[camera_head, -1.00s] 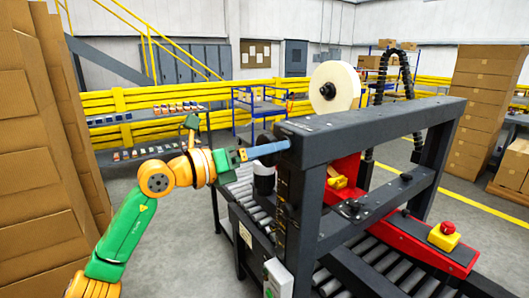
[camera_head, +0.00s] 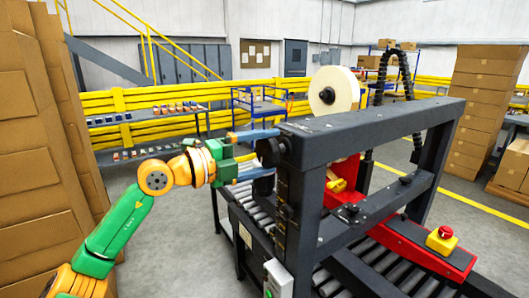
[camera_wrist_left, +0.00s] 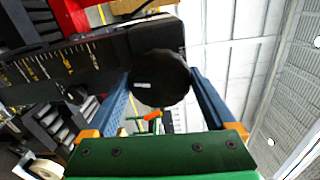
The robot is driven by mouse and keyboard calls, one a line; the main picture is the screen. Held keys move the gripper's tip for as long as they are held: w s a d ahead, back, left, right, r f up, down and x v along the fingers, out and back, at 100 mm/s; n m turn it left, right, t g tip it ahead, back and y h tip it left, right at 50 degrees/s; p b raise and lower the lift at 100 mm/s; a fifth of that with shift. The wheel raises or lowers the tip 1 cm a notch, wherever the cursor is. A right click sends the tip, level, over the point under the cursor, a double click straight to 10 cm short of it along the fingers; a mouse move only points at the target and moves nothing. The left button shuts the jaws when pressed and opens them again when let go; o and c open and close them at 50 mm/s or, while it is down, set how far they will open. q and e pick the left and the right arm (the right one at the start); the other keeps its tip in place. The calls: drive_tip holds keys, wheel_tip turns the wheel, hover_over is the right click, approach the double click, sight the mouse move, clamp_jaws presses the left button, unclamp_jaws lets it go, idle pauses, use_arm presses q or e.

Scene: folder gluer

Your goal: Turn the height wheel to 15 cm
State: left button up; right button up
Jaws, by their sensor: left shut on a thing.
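The black round height wheel (camera_head: 268,152) is on the near left post of the machine's dark frame, near its top. It also shows in the left wrist view (camera_wrist_left: 158,79), with a small pale mark on its face. My left gripper (camera_head: 262,153) is shut on the wheel, one blue finger above and one below in the head view. In the wrist view the fingers lie on either side of its rim. A scale with yellow marks (camera_wrist_left: 40,66) runs along the post; its numbers are too small to read. My right gripper is not in view.
The frame's top beam (camera_head: 375,118) runs right from the wheel's post. A roller conveyor (camera_head: 240,205) lies below it. A red-button yellow box (camera_head: 442,239) sits at the right. Stacked cartons (camera_head: 40,150) stand at the left. Open floor lies between.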

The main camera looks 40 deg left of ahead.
use_arm(q)
drive_tip(key=n, duration=1.3)
drive_tip(key=shift+a+p, duration=0.1)
drive_tip(key=shift+p, duration=0.2)
drive_tip(key=shift+r+n+h, duration=0.15)
drive_tip(key=shift+n+h, duration=0.15)
drive_tip(key=shift+n, duration=1.4)
drive_tip(key=o, duration=1)
drive_tip(key=shift+o, duration=0.4)
drive_tip(key=shift+w, duration=0.1)
